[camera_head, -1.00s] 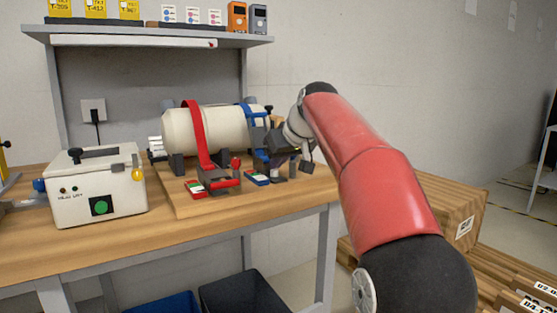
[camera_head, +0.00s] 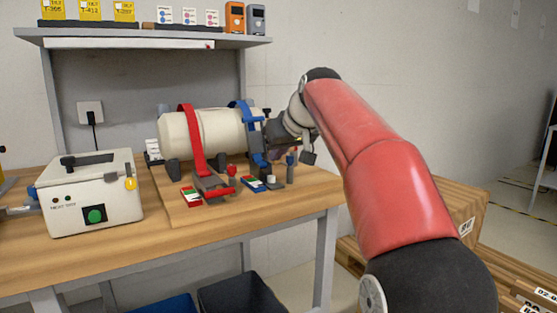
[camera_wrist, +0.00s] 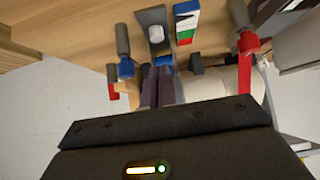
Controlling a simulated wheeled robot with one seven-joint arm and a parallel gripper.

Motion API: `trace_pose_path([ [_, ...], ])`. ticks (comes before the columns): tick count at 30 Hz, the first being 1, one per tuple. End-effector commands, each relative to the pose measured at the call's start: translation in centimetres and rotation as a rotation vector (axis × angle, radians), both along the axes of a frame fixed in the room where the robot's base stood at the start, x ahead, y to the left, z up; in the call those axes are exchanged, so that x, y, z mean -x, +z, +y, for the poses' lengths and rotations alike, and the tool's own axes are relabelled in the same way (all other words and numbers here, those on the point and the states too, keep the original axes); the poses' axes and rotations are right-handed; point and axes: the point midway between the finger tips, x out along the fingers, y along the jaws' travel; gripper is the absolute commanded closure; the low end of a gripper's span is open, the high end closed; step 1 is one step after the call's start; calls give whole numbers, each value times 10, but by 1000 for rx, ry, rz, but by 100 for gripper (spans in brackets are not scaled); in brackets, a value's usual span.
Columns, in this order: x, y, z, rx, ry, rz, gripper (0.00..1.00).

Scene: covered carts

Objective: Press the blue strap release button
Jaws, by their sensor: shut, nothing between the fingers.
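A cream cylinder (camera_head: 225,133) lies on the bench under a red strap (camera_head: 194,135) and a blue strap (camera_head: 247,125). The blue strap runs down to a grey buckle base with a white part (camera_head: 271,180). A grey post with a blue top (camera_head: 291,160) stands just right of it; this blue top also shows in the wrist view (camera_wrist: 127,68). I cannot tell for sure which blue part is the button. My gripper (camera_wrist: 155,72) is shut and empty, its fingertips close to blue parts by the strap; contact cannot be told. In the head view my arm partly hides it.
Colour-marked blocks (camera_head: 253,184) lie in front. A white case (camera_head: 93,200) with a green button stands at left. A shelf (camera_head: 150,40) hangs above.

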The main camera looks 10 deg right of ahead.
Motion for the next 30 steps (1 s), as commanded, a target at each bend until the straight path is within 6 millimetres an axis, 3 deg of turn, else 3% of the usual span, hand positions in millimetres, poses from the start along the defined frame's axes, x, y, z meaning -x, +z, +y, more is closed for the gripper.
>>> trace_pose_path([
  [6, 34, 36, -12, 1, -3, -8, 100],
  [12, 52, 55, -18, 1, -3, -8, 100],
  [25, 57, 60, -19, 0, -2, -7, 100],
  [30, 68, 53, -14, 0, -17, 10, 100],
])
